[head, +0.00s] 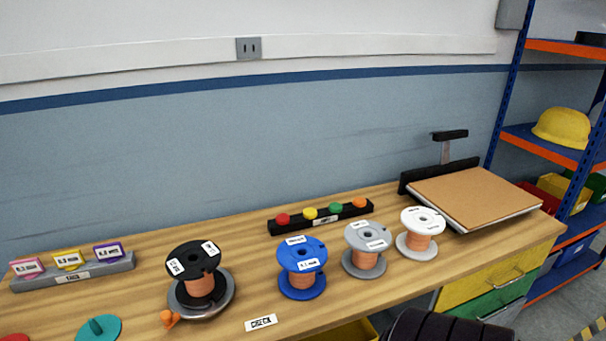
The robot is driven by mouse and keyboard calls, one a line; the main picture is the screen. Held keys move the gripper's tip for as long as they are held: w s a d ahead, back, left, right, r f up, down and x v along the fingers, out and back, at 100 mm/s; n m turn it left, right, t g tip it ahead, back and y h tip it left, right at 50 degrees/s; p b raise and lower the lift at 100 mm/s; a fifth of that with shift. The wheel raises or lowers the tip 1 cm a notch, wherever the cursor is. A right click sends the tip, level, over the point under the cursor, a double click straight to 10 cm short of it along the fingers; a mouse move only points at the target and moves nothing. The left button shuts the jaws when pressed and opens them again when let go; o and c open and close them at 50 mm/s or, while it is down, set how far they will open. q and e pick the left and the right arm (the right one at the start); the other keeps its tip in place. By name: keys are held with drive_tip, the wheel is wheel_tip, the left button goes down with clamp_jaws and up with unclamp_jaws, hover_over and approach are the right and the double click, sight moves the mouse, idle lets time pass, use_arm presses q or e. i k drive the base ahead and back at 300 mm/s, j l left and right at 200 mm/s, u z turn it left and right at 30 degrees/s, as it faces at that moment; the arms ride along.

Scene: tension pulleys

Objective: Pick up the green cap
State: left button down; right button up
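The green cap (336,209) sits in a black rack (289,228) on the wooden workbench, near the wall. It is between a yellow cap (310,213) and an orange cap (360,203), with a red cap (283,219) at the rack's left end. Nothing covers it. Neither gripper shows in the head view.
Black (193,258), blue (301,254), grey (368,236) and white (423,219) spools of copper wire stand on the workbench (230,313) in front of the rack. A tag holder (72,273) and a teal disc (100,330) are left. A dark ribbed shape fills the bottom right.

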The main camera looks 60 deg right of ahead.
sight(335, 207)
drive_tip(key=z, duration=1.9)
